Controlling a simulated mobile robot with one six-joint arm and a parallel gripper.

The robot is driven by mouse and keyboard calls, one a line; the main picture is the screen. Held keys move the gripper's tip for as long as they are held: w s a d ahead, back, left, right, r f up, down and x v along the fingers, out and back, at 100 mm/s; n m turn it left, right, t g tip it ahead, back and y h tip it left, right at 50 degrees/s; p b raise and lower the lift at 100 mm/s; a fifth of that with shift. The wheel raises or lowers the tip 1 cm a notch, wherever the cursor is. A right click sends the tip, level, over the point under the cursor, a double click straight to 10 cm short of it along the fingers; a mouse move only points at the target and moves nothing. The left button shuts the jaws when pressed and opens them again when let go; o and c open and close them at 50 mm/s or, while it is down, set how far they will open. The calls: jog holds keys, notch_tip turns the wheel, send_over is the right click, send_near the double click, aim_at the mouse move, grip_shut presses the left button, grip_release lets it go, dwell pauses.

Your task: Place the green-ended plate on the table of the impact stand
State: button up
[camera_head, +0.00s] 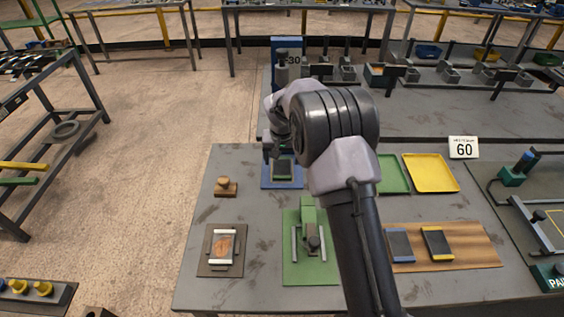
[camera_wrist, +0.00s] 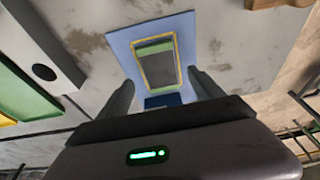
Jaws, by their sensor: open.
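The green-ended plate (camera_wrist: 156,62), dark grey with green ends, lies flat inside a yellowish rim on a blue-based stand (camera_wrist: 120,42), seen in the wrist view. The same plate (camera_head: 283,170) shows on the blue base (camera_head: 267,183) in the head view. No label confirms that this is the impact stand. My gripper (camera_wrist: 161,88) is open and empty. Its two fingers stand apart on either side of the near part of the stand, with a dark blue block (camera_wrist: 163,101) between them in the picture. In the head view my gripper (camera_head: 273,150) is just behind the plate, partly hidden by my arm.
A green stand (camera_head: 290,268) and a brown fixture with a copper disc (camera_head: 223,247) stand in front. A wooden board (camera_head: 473,243) holds a blue-ended plate (camera_head: 399,244) and a yellow-ended plate (camera_head: 437,243). Green (camera_head: 393,174) and yellow (camera_head: 431,173) trays lie at right.

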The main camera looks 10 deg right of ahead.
jog(key=s+a+r+m+t+y+p, duration=0.1)
jog(key=s+r, duration=0.8)
jog(key=r, duration=0.3)
jog(key=s+r+p, duration=0.1)
jog(key=s+r, duration=0.7)
jog(key=r, duration=0.4)
jog(key=s+a+f+t+b, duration=0.1)
jog(key=s, duration=1)
jog(key=s+a+m+y+b, duration=0.1)
jog(key=s+b, duration=0.1)
jog(key=s, duration=1)
jog(key=shift+s+a+f+t+y, duration=0.15)
jog(key=shift+a+f+t+y, duration=0.15)
jog(key=shift+a+f+t, duration=0.1)
